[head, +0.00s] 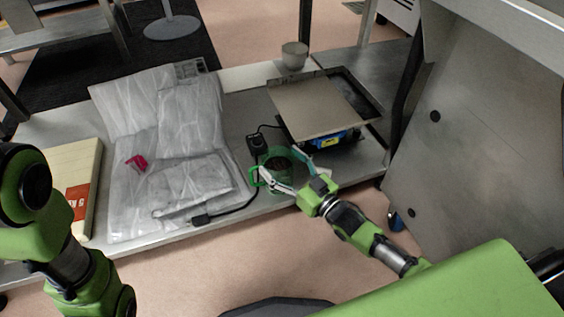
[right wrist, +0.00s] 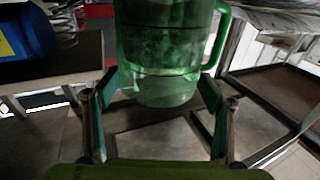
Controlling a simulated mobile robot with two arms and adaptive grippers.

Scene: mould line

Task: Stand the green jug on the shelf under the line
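The green jug (head: 279,168) is see-through and shows over the front edge of the low metal shelf (head: 235,205) in the head view. My right gripper (head: 284,176) has a finger on each side of it. In the right wrist view the jug (right wrist: 165,55) fills the space between the fingertips (right wrist: 160,85), which appear to press on its sides. It looks upright there, with its handle on the right. I cannot tell whether its base touches the shelf. My left arm shows at the left of the head view, its gripper out of view.
A scale with a flat plate (head: 315,105) stands right behind the jug, with a small black box (head: 257,145) and cable beside it. Clear plastic sheeting (head: 165,150) covers the shelf's middle. A cream package (head: 78,175) lies left and a grey cup (head: 294,55) stands at the back.

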